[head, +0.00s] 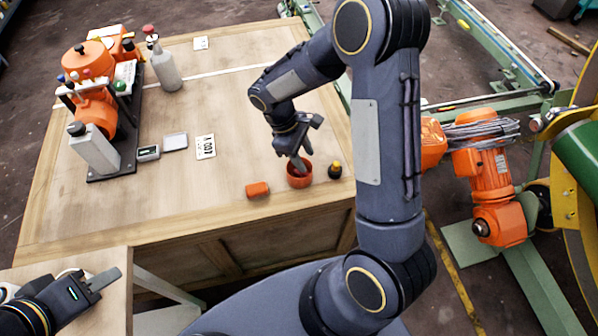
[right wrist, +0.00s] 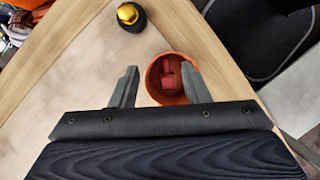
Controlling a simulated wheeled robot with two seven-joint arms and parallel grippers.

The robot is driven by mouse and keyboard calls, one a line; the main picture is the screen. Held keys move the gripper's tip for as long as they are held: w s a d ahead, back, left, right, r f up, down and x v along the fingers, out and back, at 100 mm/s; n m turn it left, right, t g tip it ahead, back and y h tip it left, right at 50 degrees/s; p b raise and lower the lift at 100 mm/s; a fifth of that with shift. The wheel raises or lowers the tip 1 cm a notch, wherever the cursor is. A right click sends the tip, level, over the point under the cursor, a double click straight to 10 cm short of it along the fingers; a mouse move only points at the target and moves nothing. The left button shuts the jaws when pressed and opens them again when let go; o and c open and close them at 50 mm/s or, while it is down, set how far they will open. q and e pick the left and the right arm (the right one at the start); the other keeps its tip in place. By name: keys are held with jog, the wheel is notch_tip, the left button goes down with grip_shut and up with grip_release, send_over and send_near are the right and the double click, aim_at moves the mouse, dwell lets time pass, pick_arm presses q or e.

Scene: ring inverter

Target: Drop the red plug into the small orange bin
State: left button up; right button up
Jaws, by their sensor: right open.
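The small orange bin (head: 293,183) stands near the front right of the wooden table. In the right wrist view the bin (right wrist: 151,84) is seen from above, and the red plug (right wrist: 172,76) lies inside it. In the head view the plug cannot be made out. My right gripper (head: 302,160) is over the bin, pointing down. In the wrist view its two fingers (right wrist: 158,85) are spread apart with nothing between them in their grip; one finger overlaps the bin's right side. My left gripper (head: 97,283) is at the lower left, away from the bin; its jaw opening is unclear.
An orange cylinder (head: 258,189) lies left of the bin, and a black bottle with a yellow cap (head: 335,170) stands right of it. A grey bottle (head: 165,68) and an orange machine (head: 98,105) occupy the table's left. The middle of the table (head: 225,110) is mostly clear.

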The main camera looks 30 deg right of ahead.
jog(key=v, duration=0.7)
jog(key=shift+r, duration=0.25)
jog(key=shift+w+a, duration=0.1)
jog(key=s+a+r+m+t+y+p, duration=0.1)
jog(key=s+r+m+t+y, duration=0.2)
jog(key=s, duration=0.6)
jog(key=s+r+m+t+y+p, duration=0.1)
jog(key=s+r+m+t+y, duration=0.2)
jog(key=s+r+m+t, duration=0.3)
jog(key=s+r+m, duration=0.1)
jog(key=s+r, duration=0.2)
jog(key=s, duration=0.1)
jog(key=shift+s+a+r+y, duration=0.25)
jog(key=shift+s+a+y, duration=0.05)
jog(key=shift+a+y, duration=0.1)
